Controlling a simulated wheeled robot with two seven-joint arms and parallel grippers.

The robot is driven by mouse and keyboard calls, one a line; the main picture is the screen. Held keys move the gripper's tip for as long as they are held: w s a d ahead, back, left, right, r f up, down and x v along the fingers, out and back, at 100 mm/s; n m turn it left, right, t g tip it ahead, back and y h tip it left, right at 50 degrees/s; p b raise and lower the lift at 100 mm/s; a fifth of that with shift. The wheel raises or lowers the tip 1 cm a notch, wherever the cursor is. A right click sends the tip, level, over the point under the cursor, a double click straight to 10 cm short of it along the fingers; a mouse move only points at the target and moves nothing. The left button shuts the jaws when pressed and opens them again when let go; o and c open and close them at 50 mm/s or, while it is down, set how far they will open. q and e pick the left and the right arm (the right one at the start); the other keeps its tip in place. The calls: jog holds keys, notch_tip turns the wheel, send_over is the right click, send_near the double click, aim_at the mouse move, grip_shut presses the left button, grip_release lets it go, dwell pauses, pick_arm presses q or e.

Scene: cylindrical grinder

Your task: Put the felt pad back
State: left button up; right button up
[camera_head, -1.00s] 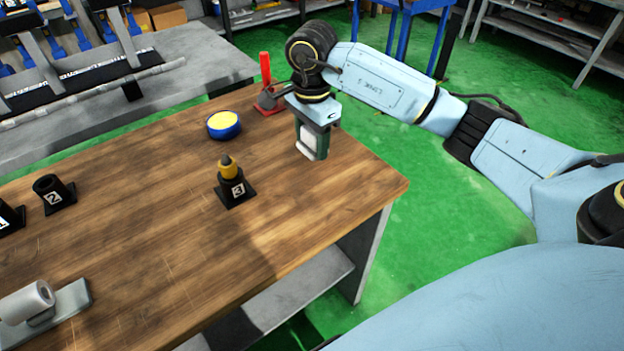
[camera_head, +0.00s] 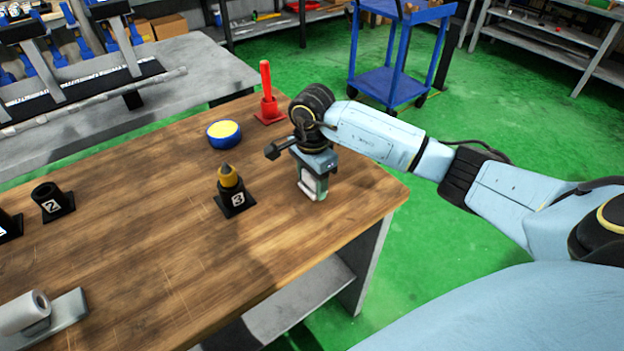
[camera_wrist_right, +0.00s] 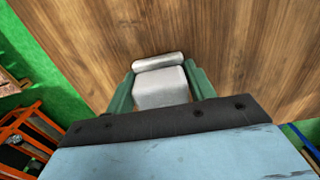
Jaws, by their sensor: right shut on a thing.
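My right gripper (camera_head: 312,188) is over the right part of the wooden table, fingers pointing down. It is shut on a pale grey-white block, which looks like the felt pad (camera_head: 307,181). In the right wrist view the pad (camera_wrist_right: 160,88) sits between the two green fingers, with a rounded, roll-like edge (camera_wrist_right: 158,61) at its far end. I cannot tell whether the pad touches the table. My left gripper is not in view.
On the wooden table (camera_head: 150,230) are a round blue-rimmed yellow-topped thing (camera_head: 223,133), a red stand (camera_head: 269,108), holder 3 (camera_head: 237,200) with a yellow piece, holder 2 (camera_head: 52,202), and a white roll (camera_head: 24,312) on a grey base. Bare wood surrounds my gripper.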

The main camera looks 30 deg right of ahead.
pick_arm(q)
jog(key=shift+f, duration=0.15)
pick_arm(e)
jog(key=shift+f, duration=0.15)
jog(key=o, duration=1)
jog(key=shift+c, duration=0.2)
jog(key=shift+r, duration=0.45)
notch_tip(320, 180, up, 11)
jog(key=shift+f+p, duration=0.15)
jog(key=shift+p, duration=0.25)
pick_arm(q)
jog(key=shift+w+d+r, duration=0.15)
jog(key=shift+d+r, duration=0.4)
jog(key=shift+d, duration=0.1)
pick_arm(e)
jog(key=shift+r, duration=0.4)
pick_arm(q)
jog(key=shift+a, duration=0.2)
